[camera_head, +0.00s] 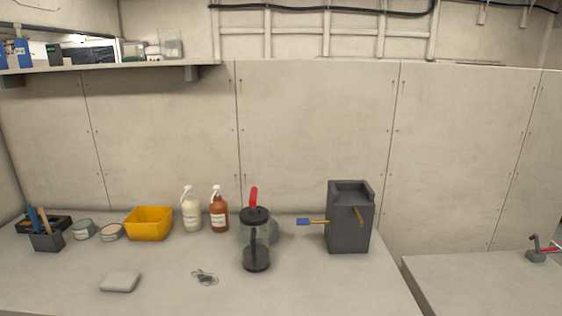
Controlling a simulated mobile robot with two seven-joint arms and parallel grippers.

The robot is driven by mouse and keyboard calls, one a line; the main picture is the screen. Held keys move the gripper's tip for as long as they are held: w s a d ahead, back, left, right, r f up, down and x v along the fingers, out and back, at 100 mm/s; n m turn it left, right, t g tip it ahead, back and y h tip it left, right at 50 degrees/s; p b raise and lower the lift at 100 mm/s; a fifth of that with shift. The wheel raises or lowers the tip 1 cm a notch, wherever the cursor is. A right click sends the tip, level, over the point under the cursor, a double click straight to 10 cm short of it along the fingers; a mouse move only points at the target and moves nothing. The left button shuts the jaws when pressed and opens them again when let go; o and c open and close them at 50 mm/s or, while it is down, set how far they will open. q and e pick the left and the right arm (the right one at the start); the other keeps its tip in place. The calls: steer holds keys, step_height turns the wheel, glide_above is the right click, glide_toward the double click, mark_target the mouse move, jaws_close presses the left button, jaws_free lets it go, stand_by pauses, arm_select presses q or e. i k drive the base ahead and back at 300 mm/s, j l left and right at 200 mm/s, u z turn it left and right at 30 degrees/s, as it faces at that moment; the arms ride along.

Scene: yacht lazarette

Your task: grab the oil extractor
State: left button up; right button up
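Neither of my grippers is in view.
A dark grey box (348,218) with a blue-tipped lever stands to its right. Two pump bottles (218,214) and a yellow bin (149,223) stand to its left. A grey pad (120,281) and a small wire coil (204,277) lie in front. The worktop's right edge borders a lower surface.

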mark_target(254, 223)
steer(key=j+u, duration=0.15)
steer(key=j, duration=0.3)
steer(key=i+j+u, duration=0.15)
steer(key=j, duration=0.3)
steer(key=j+u, duration=0.15)
steer(key=j, duration=0.3)
